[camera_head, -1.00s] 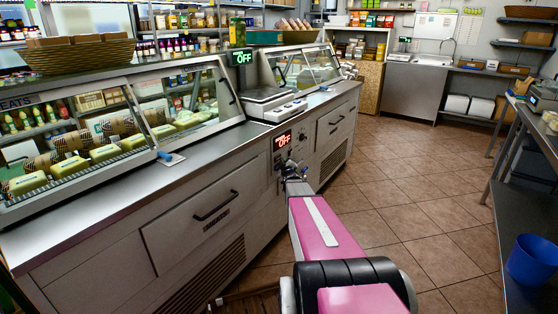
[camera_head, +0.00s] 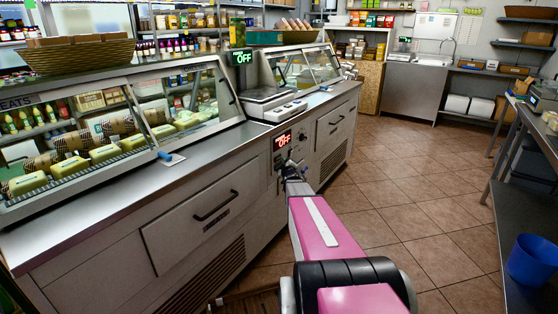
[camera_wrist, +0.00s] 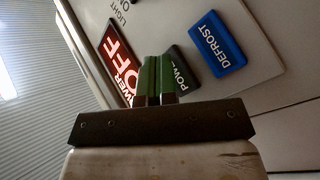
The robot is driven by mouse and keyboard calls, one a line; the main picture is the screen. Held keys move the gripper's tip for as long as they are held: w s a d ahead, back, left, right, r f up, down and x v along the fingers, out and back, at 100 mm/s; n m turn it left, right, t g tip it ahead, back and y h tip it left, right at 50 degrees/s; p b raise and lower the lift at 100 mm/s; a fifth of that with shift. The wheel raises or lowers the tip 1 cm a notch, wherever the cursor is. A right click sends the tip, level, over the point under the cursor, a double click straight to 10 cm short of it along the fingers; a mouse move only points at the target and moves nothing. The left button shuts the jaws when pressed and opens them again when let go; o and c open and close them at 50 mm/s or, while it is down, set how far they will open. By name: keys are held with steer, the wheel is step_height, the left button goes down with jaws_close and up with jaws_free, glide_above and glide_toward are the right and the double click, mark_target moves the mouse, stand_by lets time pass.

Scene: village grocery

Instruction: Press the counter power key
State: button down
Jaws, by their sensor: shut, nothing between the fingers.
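The counter power key (camera_wrist: 183,70) is a dark green key marked "POW…" in the wrist view, partly hidden by my fingers. My gripper (camera_wrist: 156,66) is shut and empty, its green fingertips over the left part of the key; I cannot tell whether they touch it. A red "POWER OFF" display (camera_wrist: 121,63) is left of the fingers, and a blue DEFROST key (camera_wrist: 217,43) is to the right. In the head view the counter's front display (camera_head: 284,140) reads OFF in red, and my gripper (camera_head: 291,166) is at the panel just below it.
The glass-fronted deli counter (camera_head: 105,222) runs along the left. A steel table (camera_head: 526,200) with a blue bucket (camera_head: 533,262) is at the right. The tiled floor between is clear.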

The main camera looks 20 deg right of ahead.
steer(key=shift+w, duration=0.1)
stand_by(0.3)
steer(key=shift+w+a, duration=0.25)
steer(key=shift+a, duration=0.05)
stand_by(0.5)
steer(key=shift+s+d, duration=0.3)
steer(key=shift+s, duration=0.05)
steer(key=s+d, duration=0.3)
steer(key=s, duration=0.1)
steer(key=shift+s+d, duration=0.35)
steer(key=shift+s, duration=0.05)
stand_by(0.4)
stand_by(1.1)
